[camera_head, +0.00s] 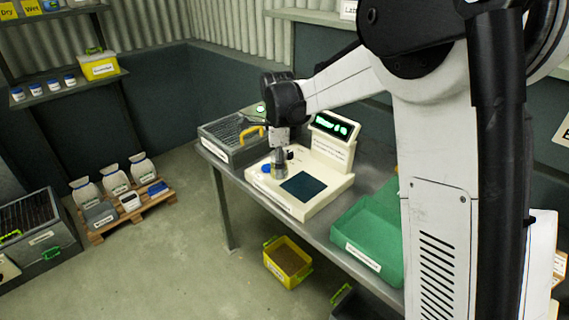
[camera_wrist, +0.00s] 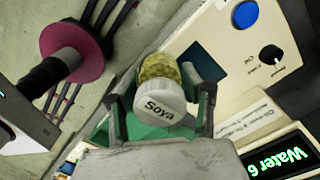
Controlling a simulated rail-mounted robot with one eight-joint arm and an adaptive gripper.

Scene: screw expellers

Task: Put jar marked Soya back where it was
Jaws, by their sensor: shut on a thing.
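The jar marked Soya (camera_wrist: 163,97) has a white lid with black lettering and a yellowish, grainy body. In the wrist view it sits between the two fingers of my gripper (camera_wrist: 165,98), lid toward the camera. My gripper is shut on it. In the head view my gripper (camera_head: 279,170) points down over the cream analyser (camera_head: 330,165), close to its blue button and left of its dark square pad (camera_head: 303,186). The jar cannot be made out clearly there. The analyser's lit green display (camera_wrist: 279,162) reads "Water 6" in the wrist view, cut off at the edge.
A wall shelf (camera_head: 75,90) at the left holds several small white jars with blue lids and a yellow bin. The grey table (camera_head: 228,172) also carries a grey slatted box (camera_head: 232,150) and green bins (camera_head: 368,245). A yellow bin (camera_head: 288,262) and a sack pallet (camera_head: 130,210) stand on the floor.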

